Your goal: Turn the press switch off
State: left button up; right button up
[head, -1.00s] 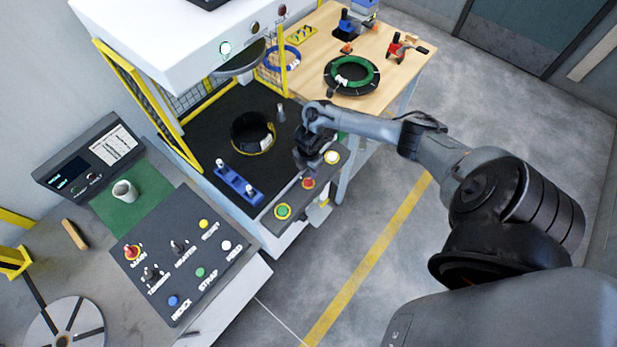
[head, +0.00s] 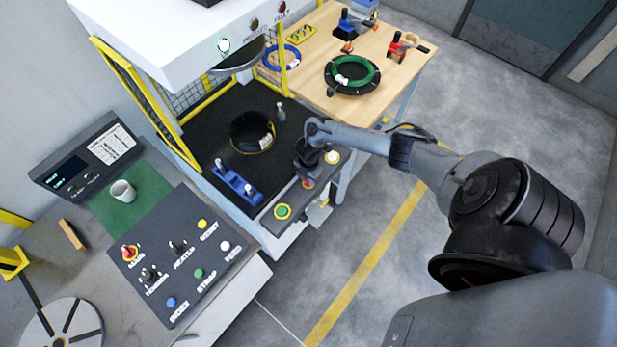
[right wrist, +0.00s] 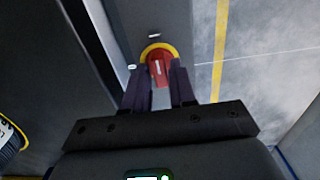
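The press switch is a red rotary knob with a white line on a yellow ring; it shows in the right wrist view (right wrist: 158,68), and a little of it shows in the head view (head: 308,184) on the press's front panel. My right gripper (head: 306,172) is right over it and hides part of it. In the right wrist view the two fingers of this gripper (right wrist: 161,76) stand apart, one on each side of the knob's near end. I cannot tell whether they touch it. My left gripper is not in view.
A green button (head: 283,211) and a pale yellow-ringed button (head: 332,157) flank the switch. A black coil (head: 252,132) and a blue fixture (head: 237,185) sit on the press bed. A control panel (head: 183,255) stands at left; a wooden table (head: 318,82) stands behind.

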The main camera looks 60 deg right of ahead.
grip_shut()
